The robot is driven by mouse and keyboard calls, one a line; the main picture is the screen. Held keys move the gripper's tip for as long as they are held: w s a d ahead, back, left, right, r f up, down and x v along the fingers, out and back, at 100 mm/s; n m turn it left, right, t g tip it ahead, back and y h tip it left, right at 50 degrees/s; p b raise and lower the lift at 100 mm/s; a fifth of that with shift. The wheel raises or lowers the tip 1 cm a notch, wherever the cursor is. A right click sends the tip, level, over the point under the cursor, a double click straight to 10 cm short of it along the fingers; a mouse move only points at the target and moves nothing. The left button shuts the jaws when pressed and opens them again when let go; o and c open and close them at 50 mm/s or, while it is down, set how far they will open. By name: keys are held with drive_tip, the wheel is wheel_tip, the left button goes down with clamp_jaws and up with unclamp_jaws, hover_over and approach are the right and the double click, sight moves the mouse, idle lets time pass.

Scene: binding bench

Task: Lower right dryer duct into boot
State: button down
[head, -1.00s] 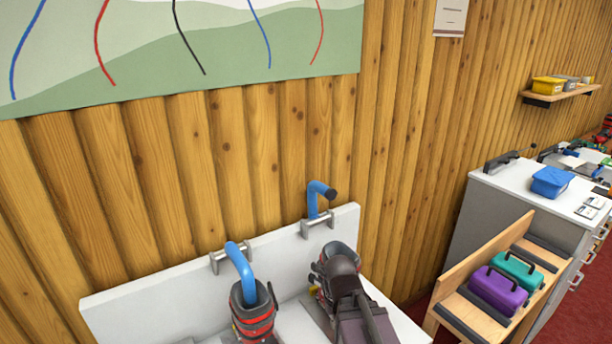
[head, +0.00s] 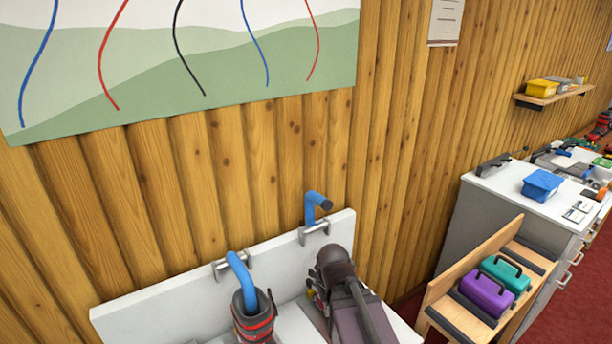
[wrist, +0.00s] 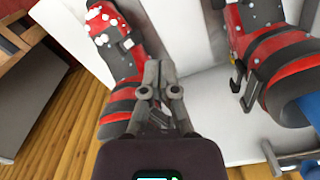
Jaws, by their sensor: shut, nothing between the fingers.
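The right dryer duct (head: 311,208) is a blue bent tube with a dark end, swung up on its wall bracket (head: 314,231) in the head view. The left duct (head: 240,272) bends down into the left boot (head: 252,325), which is black and red. In the wrist view, my gripper (wrist: 160,78) is shut and empty. It appears over or beside a red and black boot (wrist: 122,92); I cannot tell whether it touches. Another boot (wrist: 275,55) with a blue duct (wrist: 306,108) is at right. In the head view my arm hides most of the right boot and my fingertips.
The white bench's back panel (head: 165,305) stands against the log wall. At right are a wooden rack (head: 447,282) with a purple case (head: 487,296) and a teal case (head: 507,273), and a counter with a blue bin (head: 541,185). The space above the right duct is clear.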

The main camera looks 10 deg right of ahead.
drive_tip(key=w+r+t+p, duration=0.1)
drive_tip(key=w+r+p, duration=0.2)
drive_tip(key=r+p, duration=0.75)
drive_tip(key=w+r+p, duration=0.2)
drive_tip(key=r+p, duration=0.8)
drive_tip(key=r, duration=0.2)
drive_tip(key=n+t+y+p, duration=0.2)
drive_tip(key=n+t+p, duration=0.1)
drive_tip(key=n+t, duration=0.15)
approach(306, 186)
drive_tip(key=shift+s+a+r+n+g, duration=0.15)
drive_tip(key=shift+s+r+g, duration=0.1)
drive_tip(key=shift+s+r, duration=0.2)
drive_tip(key=shift+s+a+r+n+g, duration=0.1)
drive_tip(key=shift+s+r+g, duration=0.1)
drive_tip(key=shift+s+r, duration=0.25)
drive_tip(key=shift+f, duration=0.15)
drive_tip(key=b+x, duration=0.8)
drive_tip(key=x, duration=0.1)
drive_tip(key=shift+f, duration=0.15)
drive_tip(key=shift+w+f+b, duration=0.15)
drive_tip(key=shift+b, duration=0.25)
